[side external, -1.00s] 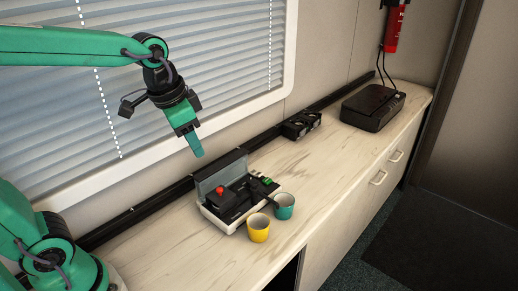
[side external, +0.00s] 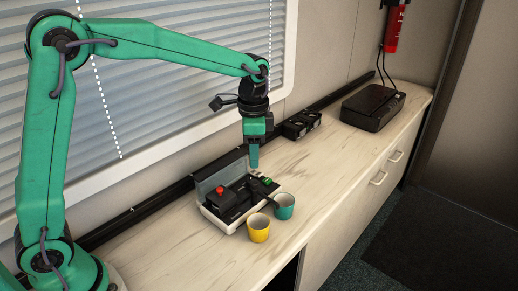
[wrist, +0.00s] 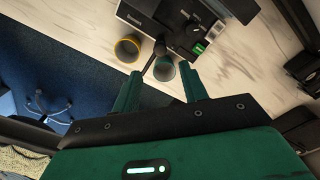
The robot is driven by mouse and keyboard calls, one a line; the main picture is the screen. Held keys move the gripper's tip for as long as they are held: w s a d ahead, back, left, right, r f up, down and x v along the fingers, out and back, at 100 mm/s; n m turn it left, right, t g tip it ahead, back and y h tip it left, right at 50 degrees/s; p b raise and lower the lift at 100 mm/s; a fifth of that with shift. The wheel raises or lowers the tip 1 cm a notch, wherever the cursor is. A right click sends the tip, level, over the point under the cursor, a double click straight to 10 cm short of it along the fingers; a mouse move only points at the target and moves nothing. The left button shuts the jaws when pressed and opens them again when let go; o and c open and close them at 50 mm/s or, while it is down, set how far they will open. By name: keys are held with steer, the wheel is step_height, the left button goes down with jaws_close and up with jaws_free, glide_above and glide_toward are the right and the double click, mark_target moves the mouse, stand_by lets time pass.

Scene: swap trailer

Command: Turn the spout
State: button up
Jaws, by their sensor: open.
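A black and grey machine with a red knob, a green switch and an open lid (side external: 234,203) stands on the counter. Its black spout (wrist: 158,52) reaches toward the two cups in the wrist view. A teal cup (side external: 284,208) stands at the machine's front right, with the spout's end over or beside it. A yellow cup (side external: 258,229) stands to its left. My gripper (side external: 254,163) points down above the back right of the machine; in the wrist view its two green fingers (wrist: 160,90) are apart with nothing gripped between them.
The pale wooden counter (side external: 335,155) is clear to the right of the machine. A black twin-socket unit (side external: 301,124) sits by the wall rail, and a black box (side external: 373,106) with cables stands farther back. The counter's front edge is close to the cups.

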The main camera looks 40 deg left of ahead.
mark_target(254, 182)
steer(key=shift+f, duration=0.1)
steer(key=shift+f, duration=3.85)
jaws_close()
